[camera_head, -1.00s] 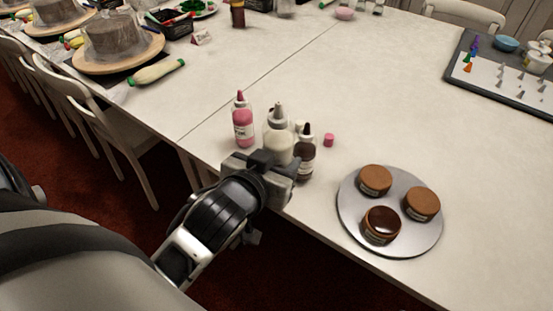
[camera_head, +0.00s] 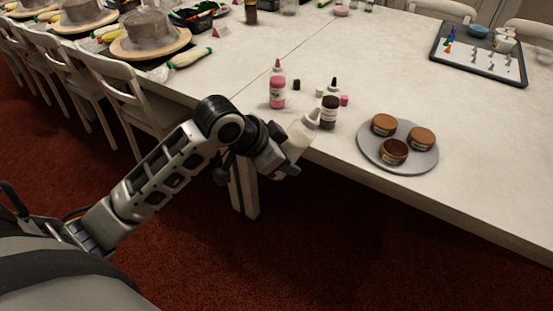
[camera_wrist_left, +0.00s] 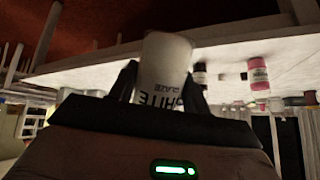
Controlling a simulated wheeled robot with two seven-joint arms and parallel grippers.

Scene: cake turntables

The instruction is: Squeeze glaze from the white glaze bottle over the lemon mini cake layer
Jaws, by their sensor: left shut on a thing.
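My left gripper (camera_head: 284,160) is shut on the white glaze bottle (camera_head: 299,138), tilted with its nozzle up and right, by the table's front edge. In the left wrist view the bottle (camera_wrist_left: 163,70) sits between my fingers (camera_wrist_left: 160,92), its "WHITE GLAZE" lettering upside down. Three small brown cakes, a left one (camera_head: 384,123), a right one (camera_head: 421,138) and a front one (camera_head: 394,150) with a dark glossy top, sit on a round silver tray (camera_head: 428,162), right of the bottle and apart from it. Their labels are too small to read, so I cannot tell which is lemon. My right gripper is out of view.
A pink bottle (camera_head: 277,90) and a dark brown bottle (camera_head: 329,112) stand upright near the held bottle. A dark cap (camera_head: 297,84) and a pink cap (camera_head: 344,100) lie nearby. A tray of piping tips (camera_head: 440,62) is far right. Chairs (camera_head: 130,95) line the left side.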

